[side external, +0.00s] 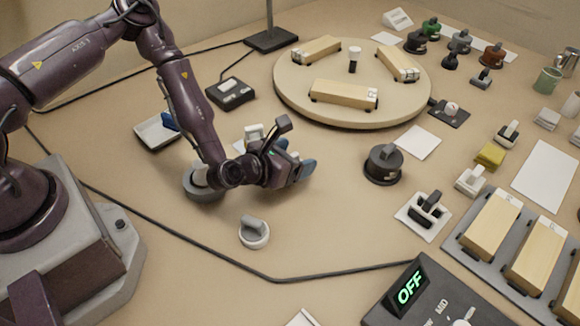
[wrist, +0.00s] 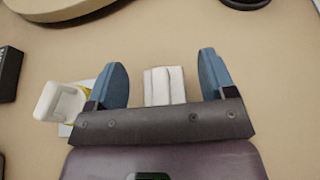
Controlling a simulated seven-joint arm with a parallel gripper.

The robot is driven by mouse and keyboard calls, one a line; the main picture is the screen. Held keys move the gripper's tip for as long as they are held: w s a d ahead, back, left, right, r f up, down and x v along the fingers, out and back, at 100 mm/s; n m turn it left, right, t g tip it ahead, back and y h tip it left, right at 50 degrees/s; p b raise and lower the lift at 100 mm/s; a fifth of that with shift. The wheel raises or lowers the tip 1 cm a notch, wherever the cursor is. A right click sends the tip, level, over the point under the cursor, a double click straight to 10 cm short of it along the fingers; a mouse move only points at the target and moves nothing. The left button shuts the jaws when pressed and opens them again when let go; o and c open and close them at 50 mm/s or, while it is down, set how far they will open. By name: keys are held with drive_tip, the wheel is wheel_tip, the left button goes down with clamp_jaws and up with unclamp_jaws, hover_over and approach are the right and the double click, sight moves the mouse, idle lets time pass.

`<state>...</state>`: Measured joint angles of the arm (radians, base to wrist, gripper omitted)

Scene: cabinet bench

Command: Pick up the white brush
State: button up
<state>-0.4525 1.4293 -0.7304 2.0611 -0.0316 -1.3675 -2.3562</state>
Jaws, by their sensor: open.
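My gripper (wrist: 164,72) is open, with its two blue fingers apart. A white, ridged block-like piece (wrist: 165,86), which looks like the white brush, shows between the fingers in the wrist view, with a gap on each side. Its lower part is hidden behind the gripper's dark bar. In the side view my gripper (side external: 296,161) is low over the bench, left of the black round knob, and I cannot make out the brush there.
A white item (wrist: 62,101) with a yellow part stands beside the left finger; it shows behind my gripper (side external: 253,132) in the side view. A round turntable (side external: 352,112) with wooden blocks lies beyond. A black knob (side external: 383,164) is at right, a grey-white knob (side external: 254,232) in front.

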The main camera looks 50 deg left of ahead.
drive_tip(key=c, duration=1)
